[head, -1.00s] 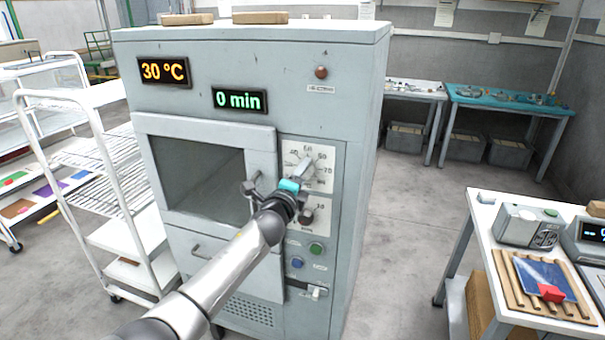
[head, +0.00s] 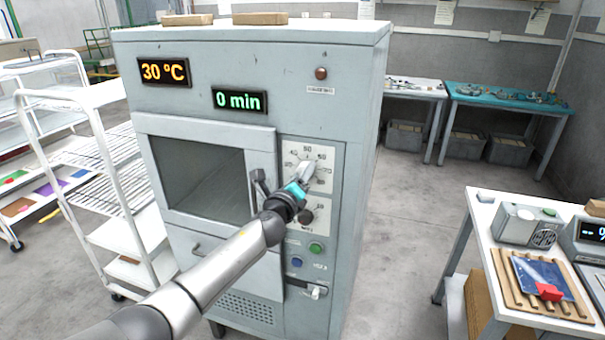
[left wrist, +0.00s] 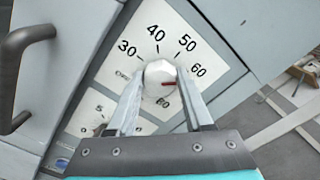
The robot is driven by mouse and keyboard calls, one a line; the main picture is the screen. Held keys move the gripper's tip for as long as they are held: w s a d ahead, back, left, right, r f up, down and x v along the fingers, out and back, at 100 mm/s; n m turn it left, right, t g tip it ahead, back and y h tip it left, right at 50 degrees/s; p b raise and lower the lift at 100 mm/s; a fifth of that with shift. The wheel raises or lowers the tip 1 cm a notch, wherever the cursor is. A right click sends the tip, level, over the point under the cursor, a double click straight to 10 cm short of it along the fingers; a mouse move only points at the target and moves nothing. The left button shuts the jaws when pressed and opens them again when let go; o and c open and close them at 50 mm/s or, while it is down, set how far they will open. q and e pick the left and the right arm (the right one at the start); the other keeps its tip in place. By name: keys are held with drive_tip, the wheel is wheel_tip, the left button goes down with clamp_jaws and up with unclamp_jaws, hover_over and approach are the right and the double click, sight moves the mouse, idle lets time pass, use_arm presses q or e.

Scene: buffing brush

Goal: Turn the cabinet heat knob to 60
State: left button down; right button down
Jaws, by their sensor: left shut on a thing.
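The cabinet (head: 215,60) stands in the middle of the head view, with its displays reading 30 °C and 0 min. The white heat knob (left wrist: 160,80) sits on a white dial plate (left wrist: 195,45) with printed numbers. Its red mark points to the right, toward the side of the 60 at the right. My left gripper (left wrist: 160,76) has one finger on each side of the knob and is shut on it. In the head view the left gripper (head: 304,177) covers most of the knob. My right gripper is not in view.
A second, dark knob (head: 306,216) lies just below the dial. The door handle (head: 258,185) is close left of my gripper. A white rack (head: 95,180) stands left, and a table (head: 480,220) with a slatted board stands right. The floor between is clear.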

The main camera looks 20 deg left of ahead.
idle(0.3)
use_arm(q)
drive_tip(key=shift+c, duration=1.5)
unclamp_jaws()
drive_tip(key=s+p, duration=0.1)
drive_tip(key=s, duration=1.4)
drive_tip(key=shift+s+a+p, duration=0.15)
drive_tip(key=shift+a+p, duration=0.1)
drive_tip(key=shift+p, duration=0.1)
drive_tip(key=shift+f, duration=0.1)
